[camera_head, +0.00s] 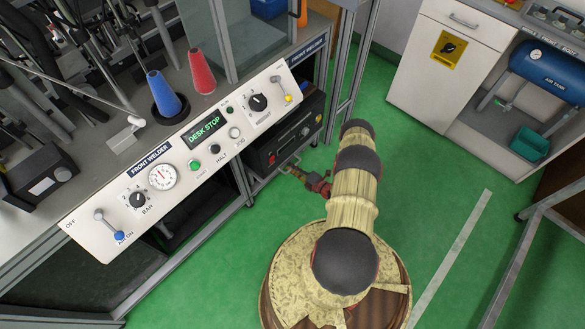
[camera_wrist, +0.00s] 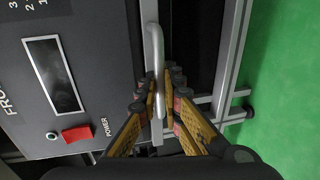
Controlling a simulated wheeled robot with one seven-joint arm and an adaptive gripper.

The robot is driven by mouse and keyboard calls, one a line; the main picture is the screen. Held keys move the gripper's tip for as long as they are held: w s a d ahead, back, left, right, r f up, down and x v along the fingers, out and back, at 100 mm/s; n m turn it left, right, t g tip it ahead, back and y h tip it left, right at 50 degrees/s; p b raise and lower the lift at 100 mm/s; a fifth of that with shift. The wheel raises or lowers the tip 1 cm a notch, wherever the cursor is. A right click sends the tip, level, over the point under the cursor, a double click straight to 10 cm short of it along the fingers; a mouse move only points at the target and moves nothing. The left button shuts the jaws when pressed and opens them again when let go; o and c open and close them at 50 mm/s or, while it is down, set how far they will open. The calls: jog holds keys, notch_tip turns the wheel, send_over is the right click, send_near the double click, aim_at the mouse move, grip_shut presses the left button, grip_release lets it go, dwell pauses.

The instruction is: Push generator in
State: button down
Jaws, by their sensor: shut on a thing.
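The generator (camera_head: 286,137) is a dark box low in the frame under the front welder bench, seen from above with its front face showing. In the wrist view, its dark front panel (camera_wrist: 90,95) fills the left side, with a display, a red power switch (camera_wrist: 76,134) and a metal handle (camera_wrist: 153,45). My gripper (camera_head: 297,168) is at the generator's front in the head view. In the wrist view, my gripper (camera_wrist: 162,88) has its fingers on both sides of the handle and is shut on it. The generator's back is hidden.
The front welder panel (camera_head: 190,155) with knobs and levers overhangs to the left. A metal frame post (camera_head: 357,65) stands just right of the generator. Green floor (camera_head: 440,180) is open to the right, before a white cabinet (camera_head: 440,50).

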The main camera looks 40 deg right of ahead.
aim_at(281, 158)
jog(key=shift+w, duration=0.1)
dwell(0.5)
jog(key=x, duration=0.2)
jog(key=r+x, duration=0.1)
jog(key=x, duration=0.4)
jog(key=shift+w+a+r, duration=0.15)
jog(key=shift+w, duration=0.2)
jog(key=shift+w+r, duration=0.1)
jog(key=shift+w, duration=0.35)
jog(key=c, duration=2.2)
grip_release()
jog(key=shift+w, duration=0.1)
jog(key=shift+o, duration=1.2)
jog(key=shift+s, duration=0.2)
jog(key=v, duration=1.1)
jog(key=shift+s, duration=0.4)
